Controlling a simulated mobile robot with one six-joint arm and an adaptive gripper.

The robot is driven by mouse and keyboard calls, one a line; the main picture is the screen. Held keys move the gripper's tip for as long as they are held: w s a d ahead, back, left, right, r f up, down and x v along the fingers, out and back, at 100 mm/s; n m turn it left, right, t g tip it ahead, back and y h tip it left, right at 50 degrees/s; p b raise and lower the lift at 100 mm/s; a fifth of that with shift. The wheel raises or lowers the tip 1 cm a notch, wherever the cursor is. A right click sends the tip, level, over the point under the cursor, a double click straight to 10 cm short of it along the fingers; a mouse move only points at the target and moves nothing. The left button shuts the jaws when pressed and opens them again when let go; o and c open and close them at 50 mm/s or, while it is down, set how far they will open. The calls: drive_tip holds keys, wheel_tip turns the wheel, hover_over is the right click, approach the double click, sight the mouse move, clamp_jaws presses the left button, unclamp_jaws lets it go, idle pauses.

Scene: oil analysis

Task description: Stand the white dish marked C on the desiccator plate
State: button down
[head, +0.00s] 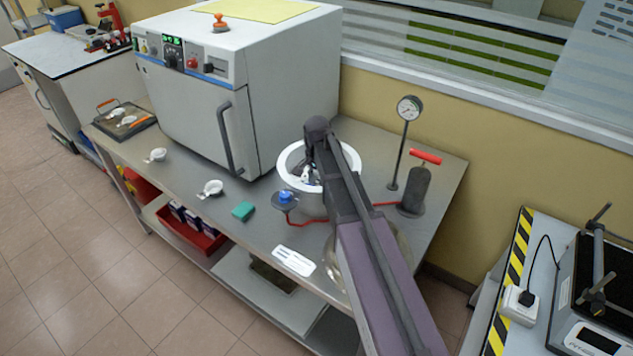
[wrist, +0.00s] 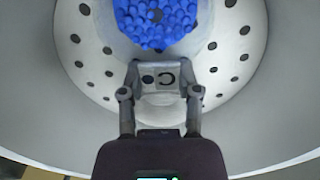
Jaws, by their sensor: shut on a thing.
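The white dish marked C (wrist: 162,98) is in the wrist view, its grey tab with the letter C between my fingertips. My gripper (wrist: 163,78) is shut on this tab. The dish is over the pale desiccator plate (wrist: 92,50), which has rings of dark holes; I cannot tell whether it touches the plate. Blue beads (wrist: 157,22) show at the plate's middle. In the head view, my gripper (head: 308,175) reaches inside the open desiccator's white rim (head: 352,158), and my arm hides much of the inside.
Other small white dishes stand on the bench (head: 157,155) and near the oven door (head: 211,188). A green sponge (head: 243,211), a white card (head: 294,261) and a blue-knobbed fitting (head: 286,197) lie nearby. A red-handled pump (head: 415,190) and gauge (head: 408,108) stand right.

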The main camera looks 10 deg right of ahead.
sight(317, 178)
drive_tip(key=shift+f, duration=0.15)
drive_tip(key=shift+c, duration=1.5)
unclamp_jaws()
drive_tip(key=shift+r, duration=0.2)
wheel_tip(317, 178, up, 12)
drive_tip(key=p, duration=1.2)
drive_tip(key=s+d+n, duration=0.2)
drive_tip(key=s+n, duration=0.7)
drive_tip(key=s, duration=1.1)
drive_tip(key=shift+s+d, duration=0.2)
drive_tip(key=shift+d, duration=0.15)
